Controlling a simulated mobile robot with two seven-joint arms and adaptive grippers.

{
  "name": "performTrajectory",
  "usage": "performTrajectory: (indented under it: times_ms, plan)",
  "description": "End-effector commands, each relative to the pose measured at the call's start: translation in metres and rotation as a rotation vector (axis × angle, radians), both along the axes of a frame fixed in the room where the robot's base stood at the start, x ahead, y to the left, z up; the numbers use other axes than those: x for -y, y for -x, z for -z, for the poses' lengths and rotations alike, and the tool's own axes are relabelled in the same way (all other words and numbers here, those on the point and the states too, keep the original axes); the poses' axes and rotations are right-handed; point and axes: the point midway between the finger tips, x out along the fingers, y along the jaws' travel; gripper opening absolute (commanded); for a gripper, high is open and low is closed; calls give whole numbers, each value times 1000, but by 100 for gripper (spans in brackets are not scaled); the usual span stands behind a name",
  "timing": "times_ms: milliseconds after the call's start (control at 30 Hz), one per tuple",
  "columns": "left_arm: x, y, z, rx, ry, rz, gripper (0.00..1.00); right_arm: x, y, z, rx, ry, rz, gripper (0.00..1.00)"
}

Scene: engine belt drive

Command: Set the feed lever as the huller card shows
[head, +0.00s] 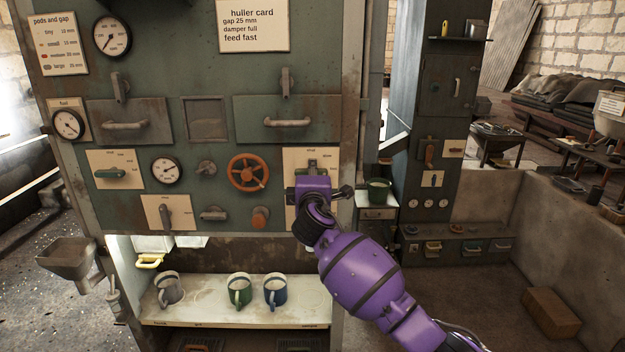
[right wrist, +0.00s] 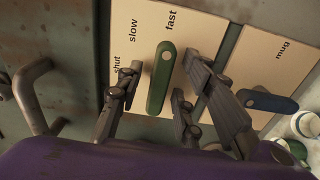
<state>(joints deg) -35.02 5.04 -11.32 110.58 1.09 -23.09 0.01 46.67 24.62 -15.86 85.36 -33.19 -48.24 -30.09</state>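The huller card (head: 253,25) at the top of the machine reads gap 25 mm, damper full, feed fast. The feed lever is the green lever (right wrist: 160,80) on a cream plate (right wrist: 208,30) marked shut, slow and fast. Its upper end in the right wrist view lies just below the word fast. In the head view the plate is partly hidden by my right gripper (head: 318,190). In the right wrist view my right gripper (right wrist: 162,85) has its fingers apart, one on each side of the green lever, with gaps visible. My left gripper is not in view.
A blue lever (right wrist: 268,100) on a plate marked mug is close beside the right finger. A metal handle (right wrist: 35,90) stands out at the left. An orange handwheel (head: 248,172) is left of my gripper. Mugs (head: 240,290) stand on the shelf below.

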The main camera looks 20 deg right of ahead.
Motion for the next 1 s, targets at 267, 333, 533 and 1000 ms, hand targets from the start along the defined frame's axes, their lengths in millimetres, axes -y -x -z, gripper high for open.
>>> performTrajectory:
  times_ms: [267, 333, 533, 1000]
  plan:
    - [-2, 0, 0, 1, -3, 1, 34, -12, 42, 2, -1, -2, -2, 34]
    - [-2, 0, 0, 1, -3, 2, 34, -17, 57, 2, -1, -2, -2, 34]
    - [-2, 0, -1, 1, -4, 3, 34, -27, 93, 1, -1, -2, 0, 34]
    - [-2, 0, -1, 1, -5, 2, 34, -33, 114, 1, -2, -1, 0, 34]
